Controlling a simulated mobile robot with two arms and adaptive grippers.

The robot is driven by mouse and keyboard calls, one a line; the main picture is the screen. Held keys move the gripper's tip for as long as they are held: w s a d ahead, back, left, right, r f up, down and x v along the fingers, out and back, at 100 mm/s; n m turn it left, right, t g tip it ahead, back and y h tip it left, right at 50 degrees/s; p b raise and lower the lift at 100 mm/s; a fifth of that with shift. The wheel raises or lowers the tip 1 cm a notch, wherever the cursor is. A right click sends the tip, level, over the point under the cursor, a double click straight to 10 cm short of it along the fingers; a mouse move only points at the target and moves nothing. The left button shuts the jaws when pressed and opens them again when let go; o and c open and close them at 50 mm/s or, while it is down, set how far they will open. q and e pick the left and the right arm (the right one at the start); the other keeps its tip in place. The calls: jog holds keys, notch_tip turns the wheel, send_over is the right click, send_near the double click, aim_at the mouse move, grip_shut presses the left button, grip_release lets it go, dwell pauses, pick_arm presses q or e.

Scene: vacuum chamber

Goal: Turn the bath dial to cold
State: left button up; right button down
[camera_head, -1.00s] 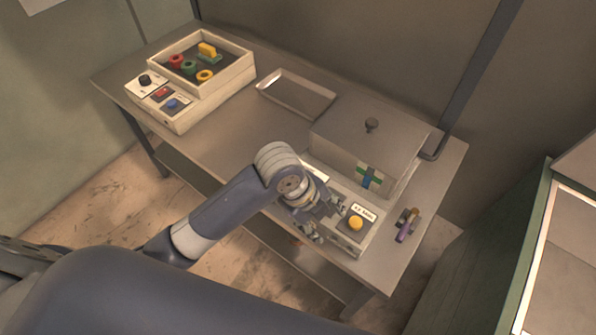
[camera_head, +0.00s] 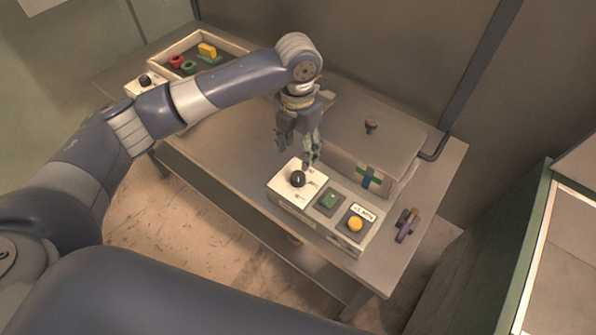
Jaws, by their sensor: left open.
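A black dial (camera_head: 298,179) sits on a white plate at the left end of the front control panel (camera_head: 285,199), beside a green button (camera_head: 330,200) and a yellow button (camera_head: 355,224). A second black dial (camera_head: 145,80) is on the box at the far left of the table. I cannot read which dial is labelled bath or where either points. My left gripper (camera_head: 297,152) is open and empty, pointing down just behind the nearer dial; contact is not clear. My right gripper is not in view.
A grey lidded box (camera_head: 368,135) stands behind the panel. The left box (camera_head: 166,50) holds coloured rings and a yellow block, partly hidden by my arm. A purple item (camera_head: 406,226) lies at the table's (camera_head: 225,150) right end.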

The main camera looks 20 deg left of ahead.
aim_at(298, 176)
pick_arm(q)
notch_tip(298, 176, down, 10)
jog(key=shift+p, duration=0.8)
jog(key=c, duration=1.1)
